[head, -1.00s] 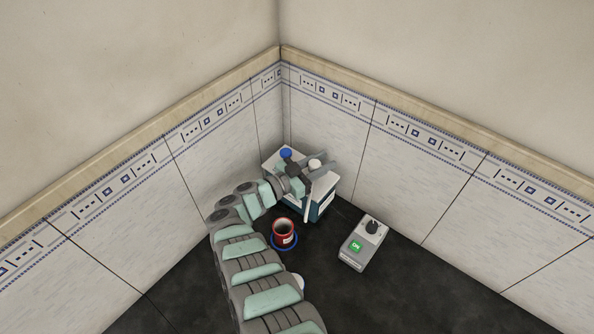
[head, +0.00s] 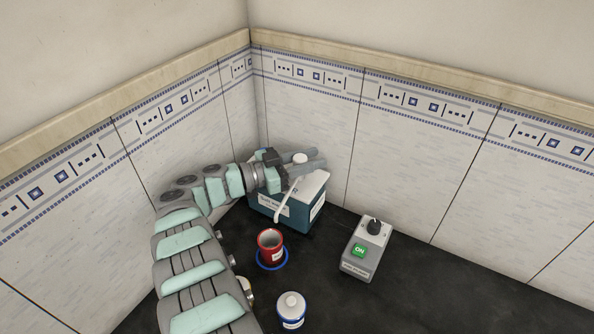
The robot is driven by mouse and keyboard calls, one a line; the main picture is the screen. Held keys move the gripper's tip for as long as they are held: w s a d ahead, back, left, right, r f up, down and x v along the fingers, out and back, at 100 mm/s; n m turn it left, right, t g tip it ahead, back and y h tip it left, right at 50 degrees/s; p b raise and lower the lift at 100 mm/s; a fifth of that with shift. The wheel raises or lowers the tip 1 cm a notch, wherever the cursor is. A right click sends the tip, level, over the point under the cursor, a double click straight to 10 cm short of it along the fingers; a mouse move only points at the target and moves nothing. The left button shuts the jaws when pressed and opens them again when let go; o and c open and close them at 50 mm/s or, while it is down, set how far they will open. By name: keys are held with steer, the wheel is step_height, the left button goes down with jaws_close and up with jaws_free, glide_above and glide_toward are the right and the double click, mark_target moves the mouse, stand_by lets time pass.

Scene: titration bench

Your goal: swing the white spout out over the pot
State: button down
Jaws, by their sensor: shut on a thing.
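The white spout (head: 284,204) slants down and left from the top of the teal dispenser box (head: 306,219). Its lower end shows just behind and above the red pot (head: 278,257) in the picture. I cannot tell whether it is over the pot's mouth. The pot stands upright and open on a blue ring (head: 261,262). My gripper (head: 308,164) is over the box top, shut on the spout near its upper end, by a white round knob (head: 300,157). The fingers and wrist hide part of the grip and the box top.
A grey control box (head: 367,250) with a black knob and a green ON label stands at right. Tiled walls close in behind the box.

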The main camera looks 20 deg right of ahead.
steer(key=shift+f+b, duration=0.1)
steer(key=shift+b, duration=0.2)
steer(key=c, duration=1)
jaws_free()
step_height(320, 180, up, 20)
steer(key=p, duration=0.6)
steer(key=shift+c, duration=0.3)
